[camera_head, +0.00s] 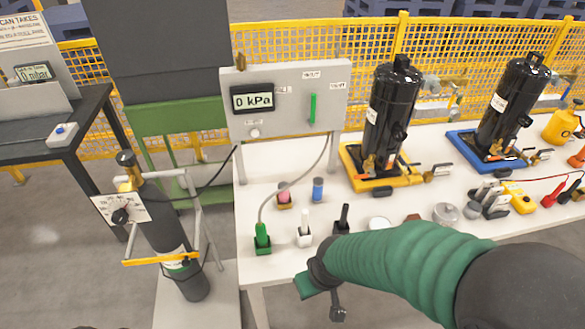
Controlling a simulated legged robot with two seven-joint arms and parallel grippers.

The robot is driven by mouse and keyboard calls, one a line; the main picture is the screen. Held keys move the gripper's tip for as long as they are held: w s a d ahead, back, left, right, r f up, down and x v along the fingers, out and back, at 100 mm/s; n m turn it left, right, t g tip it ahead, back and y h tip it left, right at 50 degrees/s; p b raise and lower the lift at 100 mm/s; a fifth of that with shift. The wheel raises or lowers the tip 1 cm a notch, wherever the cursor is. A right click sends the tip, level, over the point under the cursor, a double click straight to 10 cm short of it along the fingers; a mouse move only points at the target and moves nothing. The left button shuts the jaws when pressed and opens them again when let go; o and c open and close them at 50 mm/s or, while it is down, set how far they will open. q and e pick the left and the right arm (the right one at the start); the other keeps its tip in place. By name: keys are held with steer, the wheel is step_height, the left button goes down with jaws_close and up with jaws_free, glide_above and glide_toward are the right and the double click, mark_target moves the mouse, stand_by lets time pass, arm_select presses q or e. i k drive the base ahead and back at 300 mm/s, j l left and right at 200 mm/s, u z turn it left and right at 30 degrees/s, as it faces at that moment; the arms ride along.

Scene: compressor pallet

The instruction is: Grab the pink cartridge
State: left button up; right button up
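My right arm, in a green ribbed sleeve, comes in from the right. My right gripper (322,295) is at the table's front edge, below and apart from the pink cartridge in the picture. My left gripper is not in view.
A green-handled connector (262,238), a white one (304,231) and a black one (343,220) stand between the front edge and the cartridges. A gauge panel (290,100) rises behind. Black compressors (392,112) stand to the right. A gas cylinder (165,225) stands left of the table (262,178).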

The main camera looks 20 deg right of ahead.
mark_target(283, 196)
steer(key=i+l+z, duration=0.15)
steer(key=l, duration=0.35)
steer(key=i+l+z, duration=0.1)
steer(key=l, duration=0.35)
steer(key=i+l+z, duration=0.15)
steer(key=l, duration=0.3)
steer(key=i+l+z, duration=0.15)
steer(key=i+l, duration=0.2)
steer(key=i+l+z, duration=0.1)
steer(key=i+l, duration=0.15)
steer(key=l, duration=0.25)
